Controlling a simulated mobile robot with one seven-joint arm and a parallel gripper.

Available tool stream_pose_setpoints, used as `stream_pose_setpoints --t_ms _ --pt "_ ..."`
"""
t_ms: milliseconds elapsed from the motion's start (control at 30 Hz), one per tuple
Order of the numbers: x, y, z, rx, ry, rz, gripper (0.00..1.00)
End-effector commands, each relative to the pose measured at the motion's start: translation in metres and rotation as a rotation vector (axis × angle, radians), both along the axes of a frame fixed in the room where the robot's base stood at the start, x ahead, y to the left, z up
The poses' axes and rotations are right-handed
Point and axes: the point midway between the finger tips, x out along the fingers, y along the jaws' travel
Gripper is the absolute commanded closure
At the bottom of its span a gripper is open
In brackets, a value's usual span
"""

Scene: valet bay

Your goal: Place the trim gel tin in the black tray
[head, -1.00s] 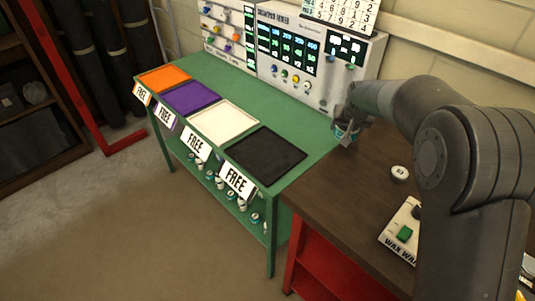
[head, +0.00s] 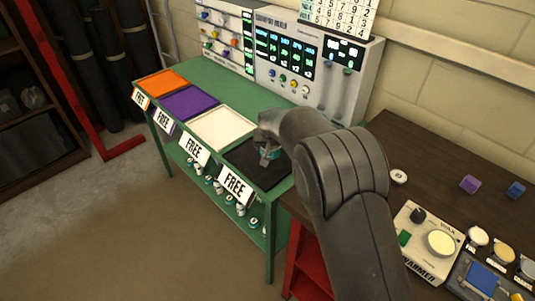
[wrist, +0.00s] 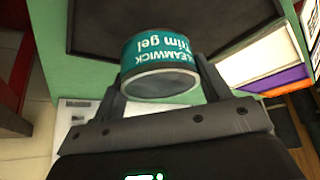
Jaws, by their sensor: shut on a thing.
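The trim gel tin (wrist: 160,60) is a teal tin with a grey end, labelled "Gleamwick trim gel" in the wrist view. My gripper (wrist: 160,88) is shut on it, one finger on each side. In the head view my gripper (head: 268,152) holds the tin (head: 268,155) over the black tray (head: 245,170), toward its far right part. The black tray is the nearest of a row on the green table, and my arm hides part of it. It also shows behind the tin in the wrist view (wrist: 100,35). I cannot tell the tin's exact height above it.
White (head: 222,127), purple (head: 188,102) and orange (head: 162,83) trays lie beyond the black one, with "FREE" signs along the front. A control panel (head: 285,55) stands behind. A wax warmer (head: 425,242) and small tins sit on the brown table at right.

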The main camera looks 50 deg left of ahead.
Motion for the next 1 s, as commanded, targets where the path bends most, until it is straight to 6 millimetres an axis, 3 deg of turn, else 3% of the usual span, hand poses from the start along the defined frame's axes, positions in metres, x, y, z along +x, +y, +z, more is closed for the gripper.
stream_pose_setpoints --t_ms 233,467,833,867,1000 --pt "-0.005 0.01 -0.013 0.0 0.0 -0.001 0.6" --pt "-0.004 0.01 -0.044 0.0 0.0 -0.001 0.6" --pt "-0.004 0.01 -0.049 0.001 0.0 -0.001 0.6" --pt "-0.004 0.009 -0.049 0.0 0.0 -0.001 0.29" --pt "-0.004 0.009 -0.049 0.0 0.0 -0.001 0.17"
